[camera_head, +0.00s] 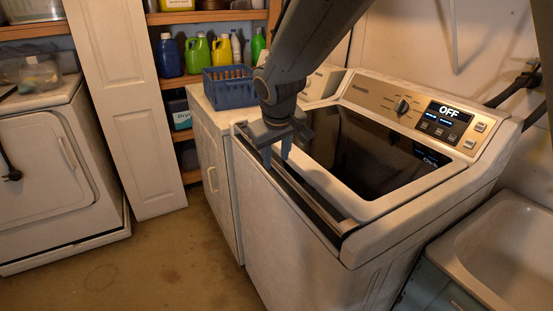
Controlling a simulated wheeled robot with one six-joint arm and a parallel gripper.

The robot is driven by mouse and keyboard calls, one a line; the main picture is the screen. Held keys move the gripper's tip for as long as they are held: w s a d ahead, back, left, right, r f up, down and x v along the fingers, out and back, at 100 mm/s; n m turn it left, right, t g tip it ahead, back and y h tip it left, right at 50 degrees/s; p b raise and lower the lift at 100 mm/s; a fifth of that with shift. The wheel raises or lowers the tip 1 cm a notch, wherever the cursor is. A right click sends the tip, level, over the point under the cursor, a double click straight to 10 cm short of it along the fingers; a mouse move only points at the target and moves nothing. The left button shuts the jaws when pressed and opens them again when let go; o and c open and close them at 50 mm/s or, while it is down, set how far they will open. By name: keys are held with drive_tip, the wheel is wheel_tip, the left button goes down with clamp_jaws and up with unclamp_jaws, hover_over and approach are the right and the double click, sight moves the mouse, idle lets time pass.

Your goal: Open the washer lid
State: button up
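The white top-loading washer (300,250) stands at the center right. Its lid (375,208) has a pale frame around a dark glossy panel that reflects the control display. The lid looks down; I cannot tell whether it is slightly raised. A dark slot with a metal strip (318,205) runs along the lid's front edge. My gripper (277,158) points down over the left part of this front edge. Its two fingers are apart with nothing visible between them. I cannot tell whether the fingertips touch the lid edge. My arm hides the lid's far left corner.
The washer's control panel (425,115) reads OFF. A blue basket (230,88) sits on a white cabinet left of the washer. A sink (505,250) is at the right. Bottles (197,52) stand on a shelf behind. The floor (165,265) at the front left is clear.

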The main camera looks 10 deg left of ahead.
drive_tip(key=shift+x, duration=1.05)
clamp_jaws()
